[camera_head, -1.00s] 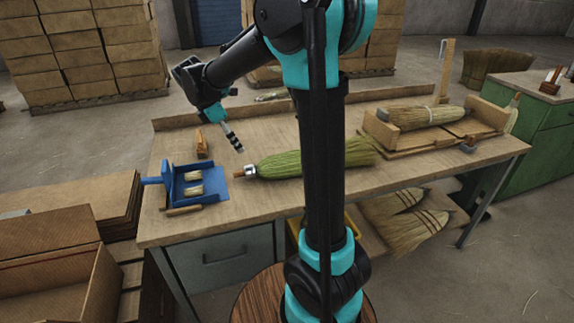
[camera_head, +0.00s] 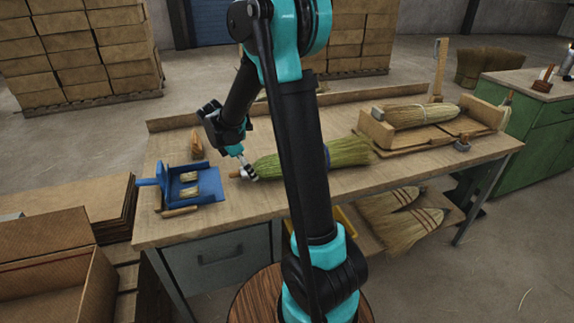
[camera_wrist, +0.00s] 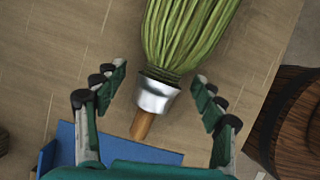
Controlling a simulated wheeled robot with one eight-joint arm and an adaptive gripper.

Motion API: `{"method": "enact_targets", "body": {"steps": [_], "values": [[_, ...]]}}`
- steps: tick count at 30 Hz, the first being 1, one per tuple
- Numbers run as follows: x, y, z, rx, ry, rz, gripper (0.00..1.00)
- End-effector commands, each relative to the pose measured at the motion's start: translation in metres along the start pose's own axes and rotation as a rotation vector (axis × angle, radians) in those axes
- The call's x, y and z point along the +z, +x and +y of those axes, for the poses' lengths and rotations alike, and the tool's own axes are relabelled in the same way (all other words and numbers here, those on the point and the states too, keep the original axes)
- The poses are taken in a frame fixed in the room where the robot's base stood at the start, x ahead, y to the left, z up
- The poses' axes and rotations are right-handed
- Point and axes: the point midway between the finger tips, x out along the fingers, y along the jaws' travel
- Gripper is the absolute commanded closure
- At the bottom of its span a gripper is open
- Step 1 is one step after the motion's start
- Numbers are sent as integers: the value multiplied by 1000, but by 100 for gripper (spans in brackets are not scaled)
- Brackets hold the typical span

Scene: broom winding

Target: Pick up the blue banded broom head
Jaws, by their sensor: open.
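The broom head (camera_head: 350,152) has green bristles and lies on its side on the workbench, with a silver ferrule and short wooden stub at its left end. A bit of blue band shows beside my arm in the head view, which hides its middle. In the wrist view the broom head (camera_wrist: 185,35) comes in from the top, its ferrule (camera_wrist: 156,95) lying between my fingers. My gripper (camera_wrist: 158,85) is open, with a finger apart on each side of the ferrule. In the head view my gripper (camera_head: 248,170) is down at that ferrule end.
A blue dustpan-like tray (camera_head: 208,186) with small brushes lies left of the broom head on the workbench (camera_head: 270,205). A wooden cradle (camera_head: 376,132) holds a tan broom head (camera_head: 420,116) at the right. A small wooden block (camera_head: 197,145) stands behind the blue tray.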

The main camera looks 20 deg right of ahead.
Motion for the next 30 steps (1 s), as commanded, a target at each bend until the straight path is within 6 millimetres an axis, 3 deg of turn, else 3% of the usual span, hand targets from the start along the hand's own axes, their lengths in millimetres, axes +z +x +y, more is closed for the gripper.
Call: {"method": "enact_targets", "body": {"steps": [9, 25, 30], "values": [[0, 7, 0, 0, -1, 0, 30], [0, 7, 0, 0, -1, 0, 95], [0, 6, 0, 0, -1, -1, 96]]}}
